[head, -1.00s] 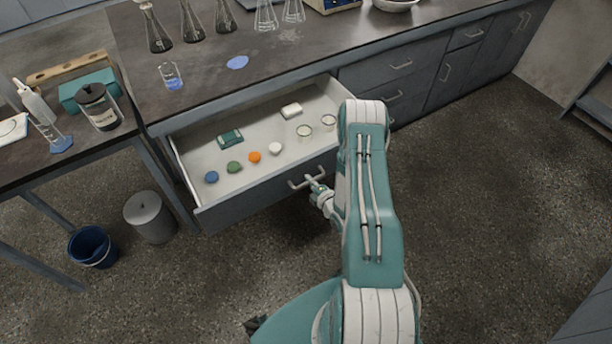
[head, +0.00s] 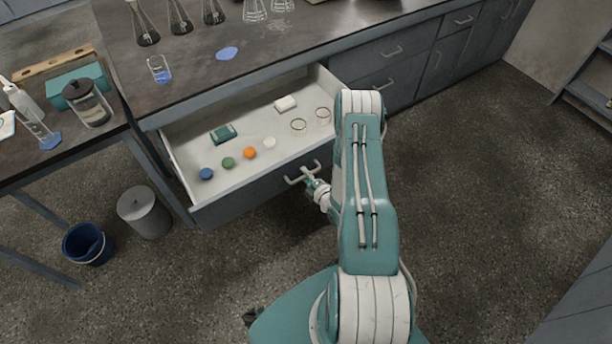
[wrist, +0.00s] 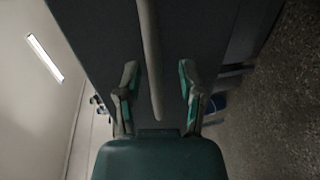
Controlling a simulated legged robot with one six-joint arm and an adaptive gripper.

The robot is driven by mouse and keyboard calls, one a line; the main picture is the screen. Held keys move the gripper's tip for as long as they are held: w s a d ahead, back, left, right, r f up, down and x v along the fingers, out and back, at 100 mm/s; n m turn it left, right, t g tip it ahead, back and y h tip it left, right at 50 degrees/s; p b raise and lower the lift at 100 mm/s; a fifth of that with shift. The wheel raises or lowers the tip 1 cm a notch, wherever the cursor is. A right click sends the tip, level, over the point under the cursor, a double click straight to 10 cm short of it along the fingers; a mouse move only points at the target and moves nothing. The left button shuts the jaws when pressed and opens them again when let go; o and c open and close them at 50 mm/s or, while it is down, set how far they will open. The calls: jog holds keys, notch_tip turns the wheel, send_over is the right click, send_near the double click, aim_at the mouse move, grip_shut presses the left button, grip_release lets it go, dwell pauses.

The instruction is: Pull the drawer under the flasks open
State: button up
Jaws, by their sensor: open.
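The grey drawer (head: 250,195) under the flasks (head: 179,18) stands well pulled out from the bench, with its pale inside showing. Its bar handle (head: 302,174) is at the middle of the drawer front. My gripper (head: 309,182) is at this handle. In the wrist view the two fingers of my gripper (wrist: 158,78) are spread apart. The handle bar (wrist: 150,60) runs between them, with a visible gap on both sides. The bench top hides the back of the drawer.
In the drawer lie several coloured discs (head: 249,153), a green box (head: 223,134), a white block (head: 286,103) and two glass dishes (head: 298,125). A grey bin (head: 145,212) and a blue bucket (head: 88,244) stand on the floor left. The floor at right is clear.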

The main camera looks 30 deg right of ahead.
jog(key=v, duration=1.2)
jog(key=shift+w, duration=0.1)
jog(key=w+d+r+m+g+h, duration=0.1)
jog(key=w+r+m+g, duration=0.15)
jog(key=w+r, duration=0.5)
jog(key=w+d+r+m+g+h, duration=0.1)
jog(key=w+r+m+g, duration=0.2)
jog(key=r, duration=0.7)
jog(key=s+a+r+m+g+h, duration=0.1)
jog(key=a+r+m, duration=0.15)
jog(key=r, duration=0.45)
jog(key=s+a+r+m+g, duration=0.15)
jog(key=a+r, duration=0.25)
jog(key=r, duration=0.4)
jog(key=s+a+r+m+g+y, duration=0.1)
jog(key=s+a+r+m, duration=0.3)
jog(key=s, duration=0.5)
jog(key=s+a+r+m+g+y, duration=0.1)
jog(key=s+a+r+m, duration=0.4)
jog(key=s+a+r, duration=0.2)
jog(key=s+a, duration=0.2)
jog(key=s, duration=0.1)
jog(key=shift+a+r, duration=0.3)
